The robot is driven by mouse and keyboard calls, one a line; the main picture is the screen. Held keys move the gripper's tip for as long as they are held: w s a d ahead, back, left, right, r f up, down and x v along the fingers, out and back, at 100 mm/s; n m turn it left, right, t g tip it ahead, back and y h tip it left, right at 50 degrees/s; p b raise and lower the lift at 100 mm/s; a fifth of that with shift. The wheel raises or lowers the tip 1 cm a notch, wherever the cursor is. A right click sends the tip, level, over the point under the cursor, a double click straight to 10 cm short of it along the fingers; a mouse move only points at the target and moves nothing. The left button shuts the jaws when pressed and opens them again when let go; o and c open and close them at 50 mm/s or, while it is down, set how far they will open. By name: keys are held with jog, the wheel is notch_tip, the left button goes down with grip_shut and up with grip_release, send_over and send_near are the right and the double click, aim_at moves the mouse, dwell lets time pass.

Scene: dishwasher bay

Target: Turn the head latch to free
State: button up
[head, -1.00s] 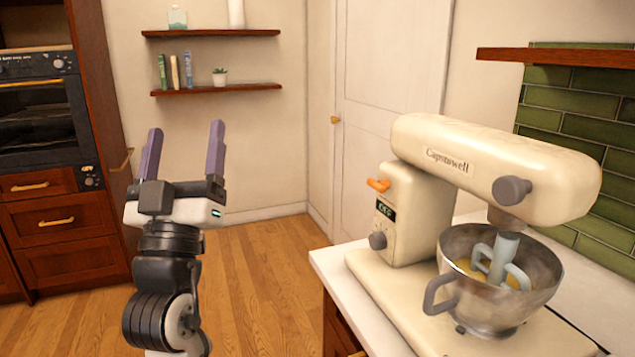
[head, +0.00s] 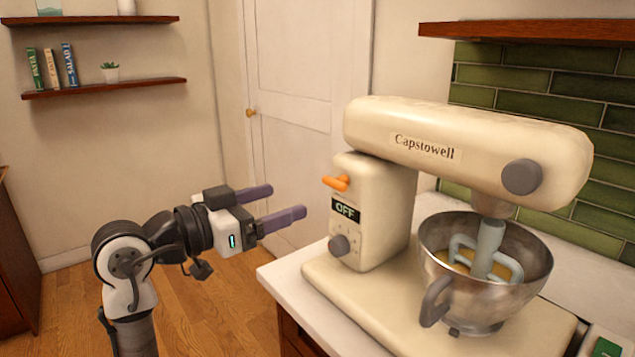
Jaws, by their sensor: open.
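The cream stand mixer (head: 455,140) stands on the white counter. Its orange head latch (head: 337,183) sticks out to the left from the upper part of the column. The column also has a display reading OFF (head: 345,209) and a grey knob (head: 341,245). My gripper (head: 288,203) is open and empty, left of the mixer. Its two purple fingers point right toward the column, a little lower in the picture than the latch and apart from it.
A steel bowl (head: 487,265) with a grey beater and yellow contents sits under the mixer head. The white counter's (head: 290,283) left edge lies below my gripper. A wooden shelf (head: 520,32) hangs above the mixer. The floor (head: 215,315) on the left is clear.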

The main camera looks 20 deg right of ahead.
aim_at(331, 184)
jog(key=p+x, duration=0.2)
jog(key=x, duration=0.8)
jog(key=shift+w+d, duration=0.15)
jog(key=shift+d, duration=0.05)
jog(key=c, duration=1)
